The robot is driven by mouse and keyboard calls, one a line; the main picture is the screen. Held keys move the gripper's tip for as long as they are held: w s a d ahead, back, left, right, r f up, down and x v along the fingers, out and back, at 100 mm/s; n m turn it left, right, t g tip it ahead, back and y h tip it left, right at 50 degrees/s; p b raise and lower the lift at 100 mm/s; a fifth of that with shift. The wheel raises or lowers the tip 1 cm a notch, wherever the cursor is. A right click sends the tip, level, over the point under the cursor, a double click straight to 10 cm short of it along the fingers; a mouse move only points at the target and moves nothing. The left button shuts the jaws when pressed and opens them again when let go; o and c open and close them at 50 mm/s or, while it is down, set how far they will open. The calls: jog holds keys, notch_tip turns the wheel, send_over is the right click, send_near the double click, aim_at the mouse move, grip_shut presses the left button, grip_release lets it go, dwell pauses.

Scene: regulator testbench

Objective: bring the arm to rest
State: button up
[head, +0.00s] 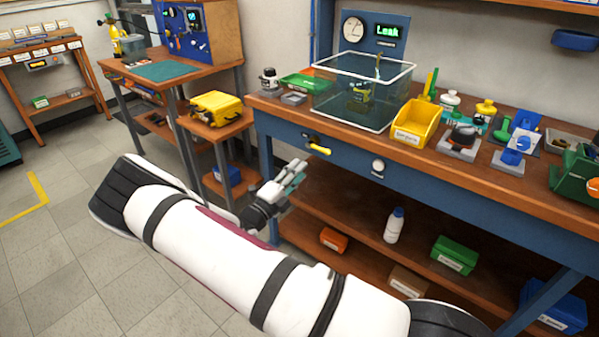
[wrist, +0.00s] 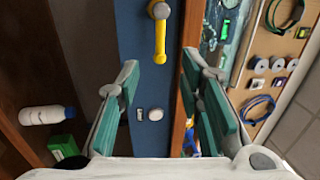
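My arm crosses the lower middle of the head view. My gripper (head: 291,178) is in front of the blue workbench, beside its front edge and above the lower shelf. In the wrist view my gripper (wrist: 165,85) is open, its two green-padded fingers wide apart with nothing held between them. A yellow-handled valve (wrist: 160,38) on the blue bench front shows beyond the gap; it also shows in the head view (head: 318,148), up and right of my gripper. I cannot tell the exact distance between them.
The workbench (head: 440,162) carries a clear water tank (head: 350,100), a yellow bin (head: 415,122) and several small parts. A white bottle (head: 394,225) and boxes stand on the lower shelf. A small stand with a yellow case (head: 217,107) is left of the bench. Floor (head: 60,270) at left is free.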

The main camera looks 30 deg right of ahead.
dwell(0.3)
jog(key=s+r+m+g+y, duration=0.4)
jog(key=s+r+m+g, duration=0.25)
jog(key=s+m, duration=0.45)
jog(key=s+r+m+g+y, duration=0.45)
jog(key=s+r+m, duration=0.4)
jog(key=m, duration=0.35)
jog(key=s+a+r+m+t+y, duration=0.3)
jog(key=s+a+r+m+y, duration=0.15)
jog(key=s+a+m, duration=0.55)
jog(key=s+a+r+m+t+y, duration=0.3)
jog(key=s+a+m+y, duration=0.4)
jog(key=s, duration=0.5)
notch_tip(320, 180, up, 15)
jog(key=t+h+p, duration=0.1)
jog(key=t+p, duration=0.1)
jog(key=p, duration=1.1)
jog(key=shift+w+a, duration=0.35)
jog(key=shift+f, duration=0.1)
